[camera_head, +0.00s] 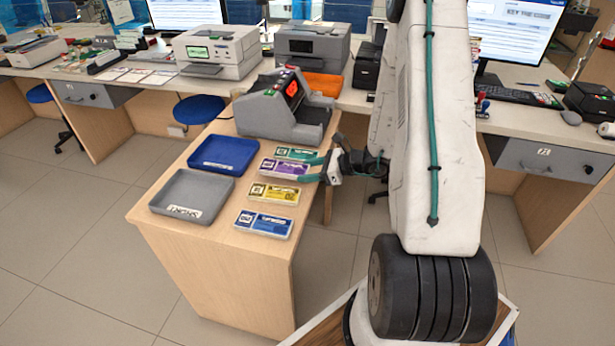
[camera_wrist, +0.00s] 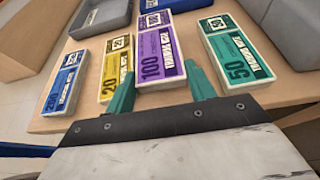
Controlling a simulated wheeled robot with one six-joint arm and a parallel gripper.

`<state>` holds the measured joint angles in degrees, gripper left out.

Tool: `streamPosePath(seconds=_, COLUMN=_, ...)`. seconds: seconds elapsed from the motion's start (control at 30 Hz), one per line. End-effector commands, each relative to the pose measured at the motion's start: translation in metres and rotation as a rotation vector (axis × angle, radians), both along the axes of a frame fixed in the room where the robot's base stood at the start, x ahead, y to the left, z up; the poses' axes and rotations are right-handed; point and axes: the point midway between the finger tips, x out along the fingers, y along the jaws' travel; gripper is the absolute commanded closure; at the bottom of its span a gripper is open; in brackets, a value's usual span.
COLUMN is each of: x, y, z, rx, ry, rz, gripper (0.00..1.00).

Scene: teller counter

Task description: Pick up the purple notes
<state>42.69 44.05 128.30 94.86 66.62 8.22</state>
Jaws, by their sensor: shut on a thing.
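The purple notes (camera_head: 284,168) are a banded bundle marked 100, on the small wooden table in a row with other bundles. In the wrist view the purple notes (camera_wrist: 160,52) lie between the two green fingers of my gripper (camera_wrist: 161,90). One finger is on each long side near the bundle's close end, and the jaws are shut on it. In the head view my gripper (camera_head: 315,168) reaches in from the right. I cannot tell whether the bundle is clear of the tabletop.
Green notes (camera_head: 297,154) and yellow notes (camera_head: 273,194) lie close on either side. Blue notes (camera_head: 263,224) lie nearer. A blue tray (camera_head: 223,170) and a grey tray (camera_head: 190,213) are to the left. A grey counting machine (camera_head: 262,112) stands behind.

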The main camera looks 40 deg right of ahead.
Motion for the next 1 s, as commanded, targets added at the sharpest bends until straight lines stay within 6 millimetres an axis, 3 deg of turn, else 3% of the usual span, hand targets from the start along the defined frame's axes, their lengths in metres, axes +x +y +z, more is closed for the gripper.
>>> streamPosePath(seconds=0.07, x=-0.004, y=-0.003, z=0.009, rx=0.000, ry=0.000, rz=-0.003, gripper=0.70)
streamPosePath(seconds=0.6, x=-0.120, y=-0.061, z=0.020, rx=0.000, ry=-0.001, rz=-0.004, gripper=0.70)
streamPosePath(seconds=0.8, x=-0.139, y=-0.070, z=0.021, rx=0.001, ry=0.000, rz=-0.001, gripper=0.70)
streamPosePath(seconds=1.0, x=-0.143, y=-0.072, z=0.021, rx=-0.001, ry=0.002, rz=-0.005, gripper=0.70)
